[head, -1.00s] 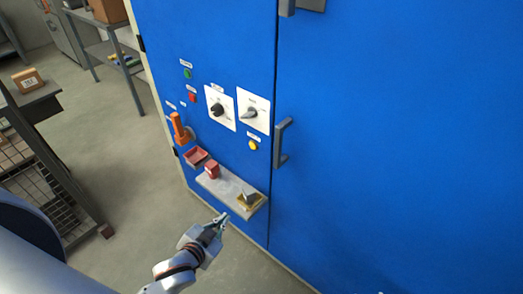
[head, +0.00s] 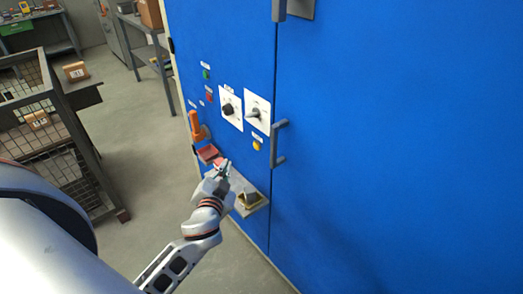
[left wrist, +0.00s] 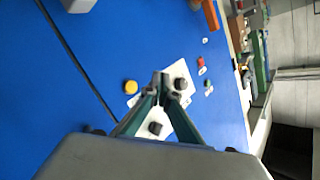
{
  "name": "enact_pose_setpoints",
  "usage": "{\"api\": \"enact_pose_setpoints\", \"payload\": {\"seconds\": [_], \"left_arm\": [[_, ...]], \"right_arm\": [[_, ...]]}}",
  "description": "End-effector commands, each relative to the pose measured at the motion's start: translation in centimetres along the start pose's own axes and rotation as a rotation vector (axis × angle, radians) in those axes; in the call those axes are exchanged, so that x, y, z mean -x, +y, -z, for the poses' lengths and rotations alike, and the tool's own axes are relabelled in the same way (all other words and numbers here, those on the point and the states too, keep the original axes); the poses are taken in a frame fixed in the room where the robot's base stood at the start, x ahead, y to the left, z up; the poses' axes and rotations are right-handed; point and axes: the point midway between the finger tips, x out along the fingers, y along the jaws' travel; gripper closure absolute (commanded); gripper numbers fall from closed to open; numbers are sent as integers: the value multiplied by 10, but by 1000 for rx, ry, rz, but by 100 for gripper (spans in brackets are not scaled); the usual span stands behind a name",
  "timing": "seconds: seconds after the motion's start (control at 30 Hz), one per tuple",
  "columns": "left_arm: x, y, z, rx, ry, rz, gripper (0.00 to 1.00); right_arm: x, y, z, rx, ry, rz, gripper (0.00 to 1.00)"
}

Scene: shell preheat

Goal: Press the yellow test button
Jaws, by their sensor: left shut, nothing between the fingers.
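The yellow test button (head: 257,146) is on the blue cabinet front, below the right-hand rotary switch and left of the door handle. It also shows in the left wrist view (left wrist: 130,87), left of the fingertips and apart from them. My left gripper (head: 226,164) is shut and empty, in front of the panel, left of and a little below the button in the head view. In the left wrist view my left gripper (left wrist: 161,82) points at the panel, its fingers partly covering the white switch plates. My right gripper is not in view.
Two rotary switches (head: 230,108) sit above the button, with an orange handle (head: 196,126) to the left. A small shelf (head: 237,187) with a metal piece (head: 248,200) sticks out below. A grey door handle (head: 278,143) stands out right of the button. A wire cage cart (head: 52,125) is at left.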

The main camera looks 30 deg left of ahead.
Motion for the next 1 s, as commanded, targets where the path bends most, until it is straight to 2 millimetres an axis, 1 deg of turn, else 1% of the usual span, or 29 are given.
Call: {"api": "enact_pose_setpoints", "payload": {"seconds": [0.17, 0.57, 0.77, 1.0], "left_arm": [[-3, -7, 4, -1, 6, 21, 100], [-5, -6, 6, -1, 6, 21, 100], [-17, 3, 14, -1, 7, 22, 100], [-40, 20, 30, 0, 7, 20, 100]], "right_arm": [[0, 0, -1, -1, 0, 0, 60], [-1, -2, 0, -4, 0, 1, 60], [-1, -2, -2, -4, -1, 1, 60], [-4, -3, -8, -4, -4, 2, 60]]}}
